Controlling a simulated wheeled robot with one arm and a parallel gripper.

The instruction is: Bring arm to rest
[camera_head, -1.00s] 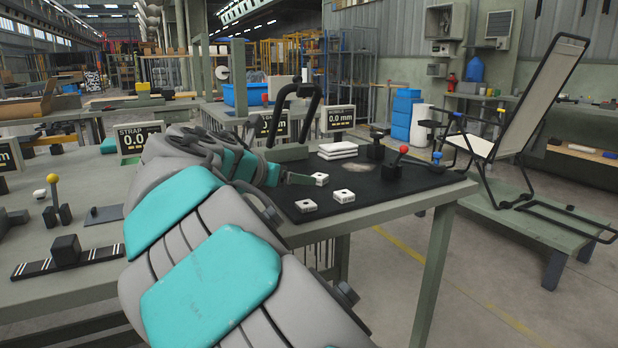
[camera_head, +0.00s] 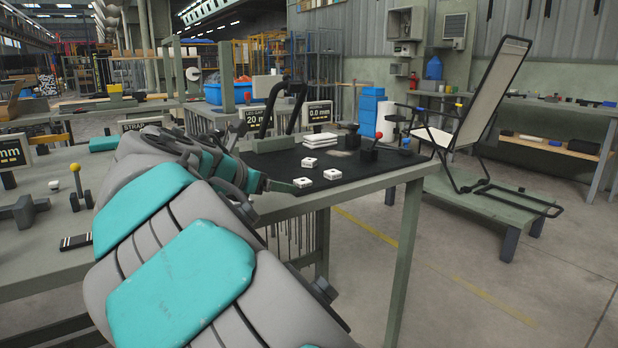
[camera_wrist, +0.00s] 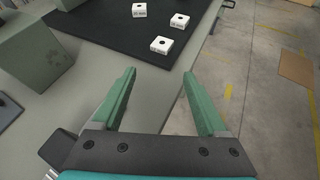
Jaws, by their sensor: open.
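My gripper (camera_wrist: 160,102) shows in the wrist view with its two green fingers spread apart and nothing between them. It is over the front edge of the grey-green workbench (camera_wrist: 128,85), near the black mat (camera_wrist: 115,36). In the head view my arm reaches over the bench from the bottom, and the gripper's end is mostly hidden behind the arm; one green finger (camera_head: 281,186) shows beside the mat.
White square blocks with holes (camera_head: 332,174) lie on the mat, near a stack of white pads (camera_head: 320,139) and a red-knobbed lever (camera_head: 368,150). A folding lounger (camera_head: 484,100) stands on a low platform (camera_head: 470,200) at right.

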